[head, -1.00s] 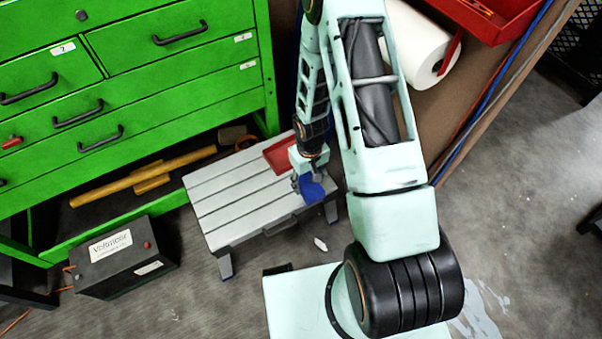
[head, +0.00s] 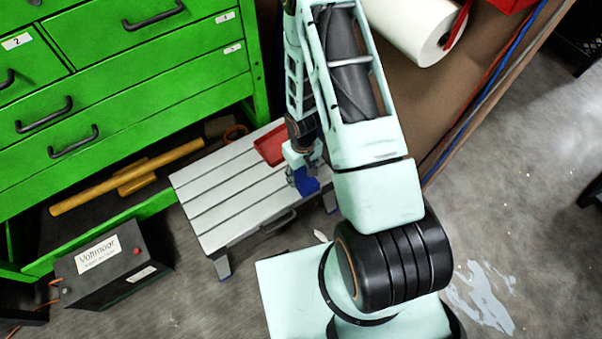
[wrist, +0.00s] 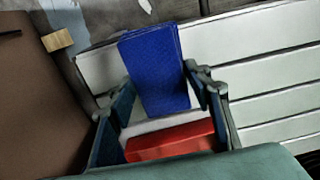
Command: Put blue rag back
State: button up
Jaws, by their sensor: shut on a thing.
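The blue rag (head: 305,183) is a dark blue folded cloth, seen near the front right end of the slatted grey bench (head: 203,183). My gripper (head: 301,172) is shut on it. In the wrist view the rag (wrist: 155,65) stands out between the two fingers of my gripper (wrist: 158,85), with the bench's pale slats (wrist: 265,45) behind it. I cannot tell whether the rag touches the bench. A shallow red tray (head: 268,147) lies on the bench behind my gripper, partly hidden by my arm; its red part (wrist: 170,142) shows between the fingers.
A green drawer cabinet (head: 140,90) stands at the left, with a yellow tool (head: 125,178) on its low shelf. A black Voltmoor box (head: 117,265) sits on the floor before it. A white paper roll (head: 415,30) is at the back. The floor at right is mostly clear.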

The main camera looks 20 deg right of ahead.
aim_at(302, 176)
jog(key=shift+f, duration=0.1)
jog(key=o, duration=1.1)
notch_tip(302, 176, up, 12)
jog(key=p, duration=0.3)
jog(key=shift+p, duration=0.3)
